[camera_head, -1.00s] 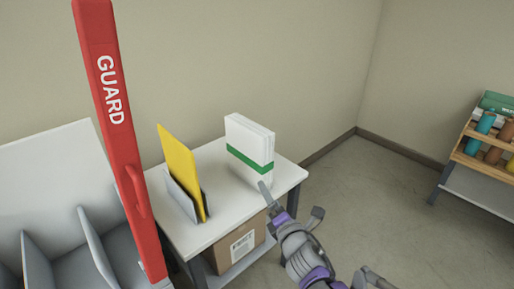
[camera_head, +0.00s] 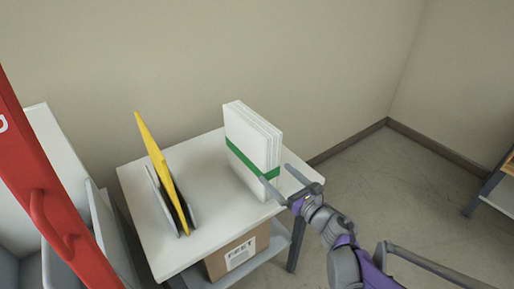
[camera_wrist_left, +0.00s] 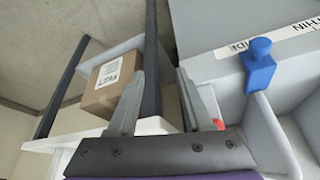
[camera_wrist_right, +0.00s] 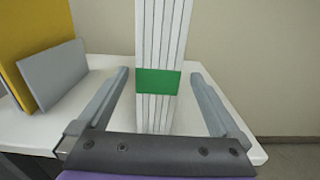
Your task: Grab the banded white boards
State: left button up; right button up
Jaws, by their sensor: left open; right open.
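The white boards (camera_head: 248,135) stand upright as a stack on the white table, with a green band (camera_head: 240,160) around them. My right gripper (camera_head: 275,178) is open at the near edge of the stack, one finger on each side. In the right wrist view the boards (camera_wrist_right: 160,45) and their green band stand between the open fingers (camera_wrist_right: 158,85), with a gap showing on both sides. My left gripper (camera_wrist_left: 162,95) is open and empty, seen only in its own wrist view, away from the boards.
A yellow board (camera_head: 160,160) leans in a grey holder (camera_head: 165,200) left of the stack. A cardboard box (camera_head: 238,254) sits on the shelf below the white table (camera_head: 150,232). A red guard bar (camera_head: 45,190) stands at the left. A blue knob (camera_wrist_left: 259,65) shows near my left gripper.

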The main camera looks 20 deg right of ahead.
aim_at(251, 152)
jog(key=b+x, duration=0.1)
jog(key=x, duration=1)
jog(key=shift+s, duration=0.1)
grip_shut()
dwell(0.3)
